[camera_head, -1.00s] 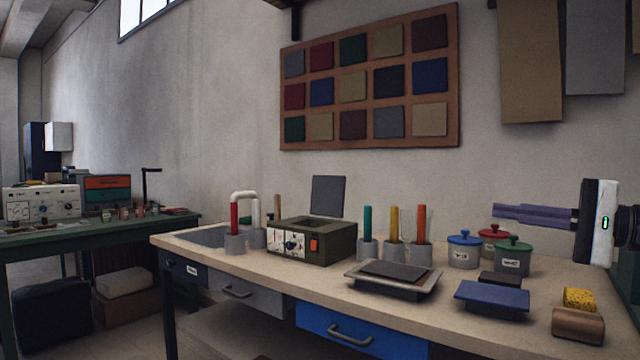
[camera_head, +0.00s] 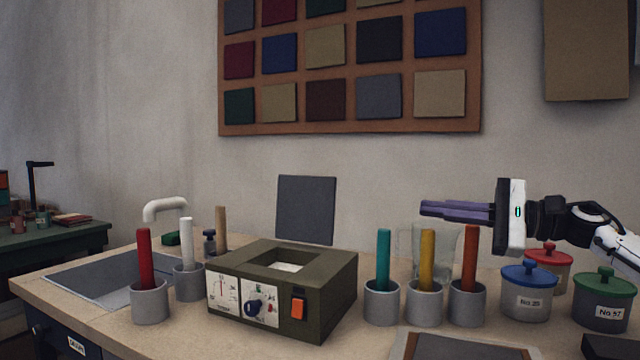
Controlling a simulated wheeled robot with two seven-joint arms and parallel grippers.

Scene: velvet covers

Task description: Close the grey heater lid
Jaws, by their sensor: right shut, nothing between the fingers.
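The olive-green heater (camera_head: 290,286) stands on the bench with a dial, a knob and an orange switch on its front. Its grey lid (camera_head: 306,209) stands upright at the back edge, open. The square opening on top (camera_head: 285,262) is uncovered. My right gripper (camera_head: 424,211) comes in from the right, its purple fingers together and empty, pointing left above the bench. It is to the right of the lid, apart from it, at about the lid's height in the picture. My left gripper does not show.
Holders with teal, yellow and orange-red sticks (camera_head: 426,302) stand right of the heater, before a clear glass vessel (camera_head: 408,246). Red and white sticks (camera_head: 146,270) stand left, near the sink (camera_head: 100,283). Blue (camera_head: 526,292), red and green lidded pots stand at the right.

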